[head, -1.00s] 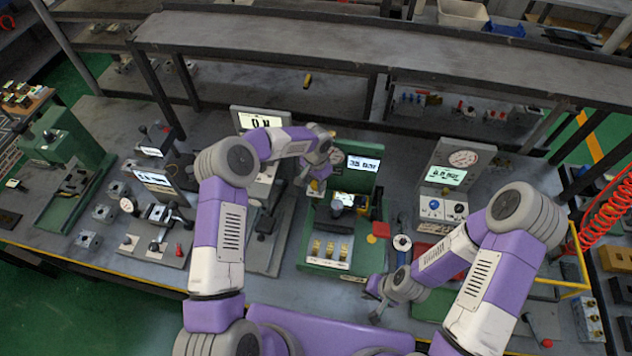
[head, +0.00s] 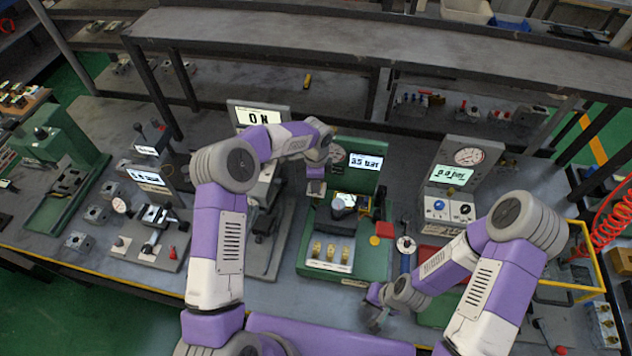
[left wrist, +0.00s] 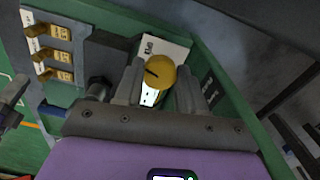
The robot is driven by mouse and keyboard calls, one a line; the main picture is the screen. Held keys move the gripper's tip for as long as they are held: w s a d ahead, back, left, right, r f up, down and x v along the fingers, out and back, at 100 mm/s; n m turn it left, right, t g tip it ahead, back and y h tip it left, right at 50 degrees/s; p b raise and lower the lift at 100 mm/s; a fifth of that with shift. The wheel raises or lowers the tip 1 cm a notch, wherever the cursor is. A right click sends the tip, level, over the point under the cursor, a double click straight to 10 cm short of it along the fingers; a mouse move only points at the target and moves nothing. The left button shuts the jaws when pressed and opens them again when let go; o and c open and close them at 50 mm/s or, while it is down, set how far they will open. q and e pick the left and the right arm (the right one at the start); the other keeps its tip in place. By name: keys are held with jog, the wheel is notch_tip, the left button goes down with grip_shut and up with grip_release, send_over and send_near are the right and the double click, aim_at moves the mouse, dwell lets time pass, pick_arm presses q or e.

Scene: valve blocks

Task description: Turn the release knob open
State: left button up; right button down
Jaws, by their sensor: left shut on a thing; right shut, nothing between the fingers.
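The release knob (left wrist: 160,71) is a round yellow knob with a dark slot, in front of a white label plate in the left wrist view. My left gripper (left wrist: 162,82) is shut on it, one finger on each side. In the head view my left gripper (head: 316,186) is at the left upper part of the green valve station (head: 300,262), and it hides the knob there. My right gripper (head: 372,312) is shut and empty, low in front of the station's right corner.
Several brass fittings (head: 331,251) sit at the station's front, also seen in the left wrist view (left wrist: 54,54). A lit pressure display (head: 365,162) stands at its back. A grey gauge panel (head: 466,177) is to the right, and a grey fixture with a screen (head: 258,115) to the left.

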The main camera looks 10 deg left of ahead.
pick_arm(q)
jog(key=shift+w+r+m, duration=0.1)
jog(key=shift+m, duration=1.6)
jog(key=o, duration=1.1)
jog(key=shift+c, duration=0.2)
notch_tip(320, 180, up, 8)
jog(key=shift+f+b, duration=0.2)
jog(key=shift+b, duration=0.2)
